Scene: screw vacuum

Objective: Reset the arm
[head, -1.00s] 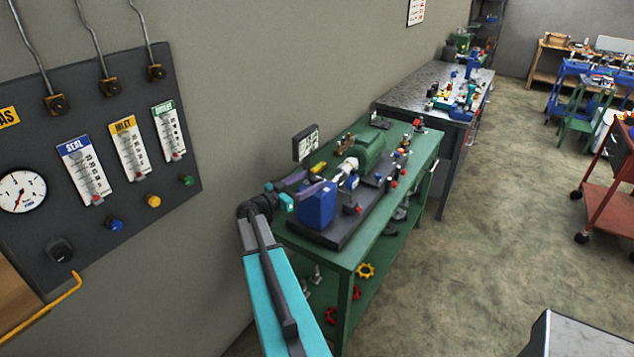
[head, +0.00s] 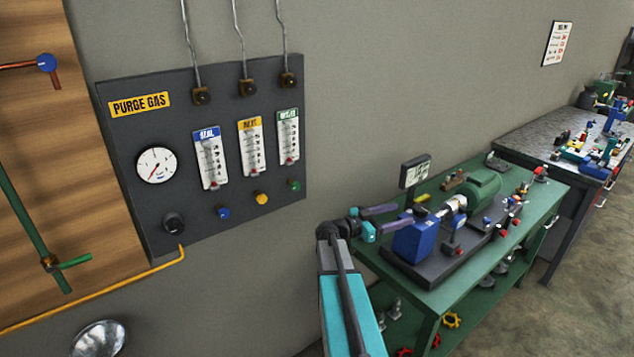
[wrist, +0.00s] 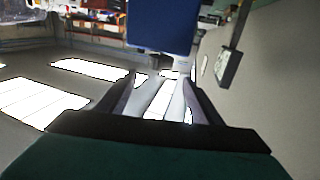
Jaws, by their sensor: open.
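My gripper (head: 404,214) is at the end of my turquoise arm, in the middle right of the head view, in front of the wall. Its two grey-purple fingers are spread apart, with nothing between them. They point towards the blue block-shaped housing (head: 415,240) of the pump set on the green bench. In the wrist view, the gripper (wrist: 160,78) shows its fingers open, and the blue housing (wrist: 160,30) fills the top middle beyond the tips. Whether a finger touches the housing is hard to tell.
The green bench (head: 480,285) carries a green motor (head: 475,197) and a small display (head: 415,171). Left on the wall is a purge gas panel (head: 130,140) with a gauge (head: 157,165) and flow meters. A grey worktop (head: 540,140) stands farther right. Floor is clear at right.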

